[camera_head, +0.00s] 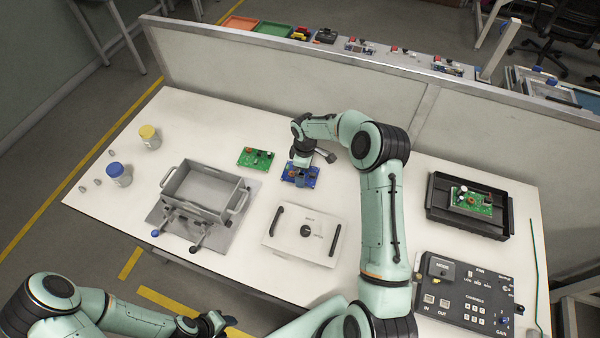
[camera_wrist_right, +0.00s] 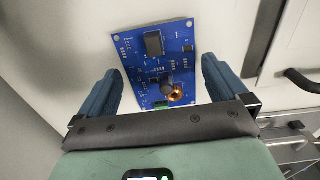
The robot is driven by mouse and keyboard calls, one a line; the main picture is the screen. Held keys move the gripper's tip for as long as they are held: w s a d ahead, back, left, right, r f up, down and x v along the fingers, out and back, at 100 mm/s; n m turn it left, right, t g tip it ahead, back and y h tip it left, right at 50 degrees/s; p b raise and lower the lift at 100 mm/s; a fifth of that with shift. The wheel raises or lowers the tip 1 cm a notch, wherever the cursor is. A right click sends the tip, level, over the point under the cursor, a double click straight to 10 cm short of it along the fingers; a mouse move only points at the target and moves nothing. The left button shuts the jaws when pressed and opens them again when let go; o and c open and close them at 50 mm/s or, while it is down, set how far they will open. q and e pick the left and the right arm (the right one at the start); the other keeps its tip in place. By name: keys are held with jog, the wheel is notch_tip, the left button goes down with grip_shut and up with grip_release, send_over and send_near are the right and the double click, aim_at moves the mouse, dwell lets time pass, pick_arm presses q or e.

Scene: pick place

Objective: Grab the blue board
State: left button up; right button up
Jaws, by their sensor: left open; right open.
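The blue board (camera_head: 301,174) lies flat on the white table near its middle, partly covered by my right gripper (camera_head: 303,163) above it. In the right wrist view the blue board (camera_wrist_right: 158,65) shows dark components and a copper coil. It lies between the two blue fingers of my right gripper (camera_wrist_right: 160,85), which are open and apart from its edges. I cannot tell how far above the board the fingertips are. My left gripper (camera_head: 212,324) is low at the front, off the table edge, open and far from the board.
A green board (camera_head: 254,158) lies just left of the blue one. A grey metal box (camera_head: 207,190) and a white lid with handles (camera_head: 305,236) are in front. A black tray (camera_head: 468,230) and control panel (camera_head: 465,295) are at right. Two jars (camera_head: 119,175) stand at left.

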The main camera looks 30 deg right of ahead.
jog(key=shift+w+f, duration=0.1)
jog(key=shift+f, duration=0.65)
jog(key=c, duration=0.8)
jog(key=shift+r, duration=0.15)
